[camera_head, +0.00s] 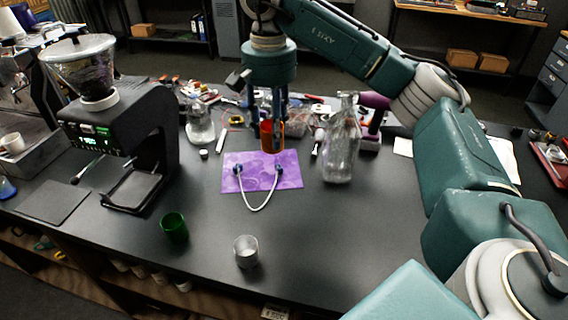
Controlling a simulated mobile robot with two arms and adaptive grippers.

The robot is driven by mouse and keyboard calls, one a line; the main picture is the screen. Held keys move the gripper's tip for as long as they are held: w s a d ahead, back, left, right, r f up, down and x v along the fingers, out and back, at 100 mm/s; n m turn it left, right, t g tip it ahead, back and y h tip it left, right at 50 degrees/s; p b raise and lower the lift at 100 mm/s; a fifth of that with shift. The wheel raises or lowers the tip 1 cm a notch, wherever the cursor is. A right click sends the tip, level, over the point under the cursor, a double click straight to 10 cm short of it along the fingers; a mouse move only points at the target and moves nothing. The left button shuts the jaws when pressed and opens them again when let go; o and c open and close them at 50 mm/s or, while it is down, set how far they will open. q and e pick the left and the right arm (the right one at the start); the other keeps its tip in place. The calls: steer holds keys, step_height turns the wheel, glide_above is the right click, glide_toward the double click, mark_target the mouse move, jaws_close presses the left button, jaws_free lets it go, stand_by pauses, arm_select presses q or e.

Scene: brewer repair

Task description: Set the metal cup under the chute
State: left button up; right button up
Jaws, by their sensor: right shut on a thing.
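The metal cup (246,252) stands upright on the dark counter near its front edge, open end up, with nothing touching it. The black grinder (120,125) stands at the left, with a lit display and a hopper of beans (82,72). Its chute is not clearly visible under the overhanging head; a black tray (135,188) sits below. My right gripper (270,128) points down over the back of the purple mat, shut on an orange cup (272,142), well behind the metal cup. My left gripper is out of view.
A green cup (174,228) stands between the tray and the metal cup. The purple mat (233,178) carries a white cable with dark ends. A glass bottle (342,145) and a glass flask (199,122) flank the mat. Tools clutter the back; the front right counter is clear.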

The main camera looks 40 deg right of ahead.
steer(key=shift+w+d+r+m, duration=0.15)
steer(key=shift+d+r+m, duration=0.05)
steer(key=shift+d+m, duration=0.1)
step_height(320, 180, down, 16)
steer(key=p, duration=0.4)
steer(key=shift+w+d+r, duration=0.1)
step_height(320, 180, down, 3)
steer(key=shift+f+p, duration=0.2)
steer(key=shift+p, duration=0.55)
steer(key=shift+f, duration=0.25)
steer(key=shift+f, duration=0.2)
steer(key=o, duration=1.3)
